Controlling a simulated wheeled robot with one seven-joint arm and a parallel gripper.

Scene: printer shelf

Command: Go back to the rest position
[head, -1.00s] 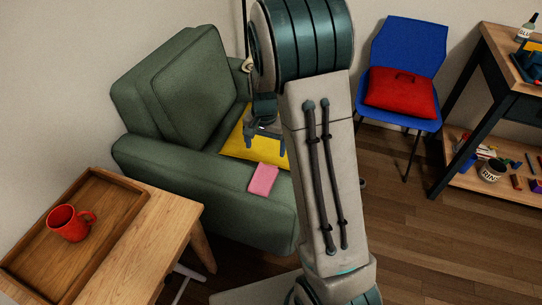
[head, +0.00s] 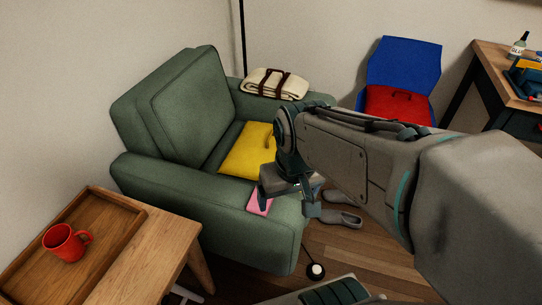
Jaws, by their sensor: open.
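My gripper (head: 287,207) is in the middle of the head view, at the end of my arm, which reaches in from the right. It is in front of the green armchair's near armrest and partly covers a pink item (head: 259,202) lying on that armrest. The jaws are open, and I see nothing held between them. I cannot tell the exact gap between the gripper and the armrest.
The green armchair (head: 185,185) holds a yellow cushion (head: 247,150) and a folded cream blanket (head: 275,83). A wooden side table with a tray (head: 120,235) and red mug (head: 65,242) stands at left. Grey shoes (head: 341,220) and a lamp foot switch (head: 316,270) lie on the floor.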

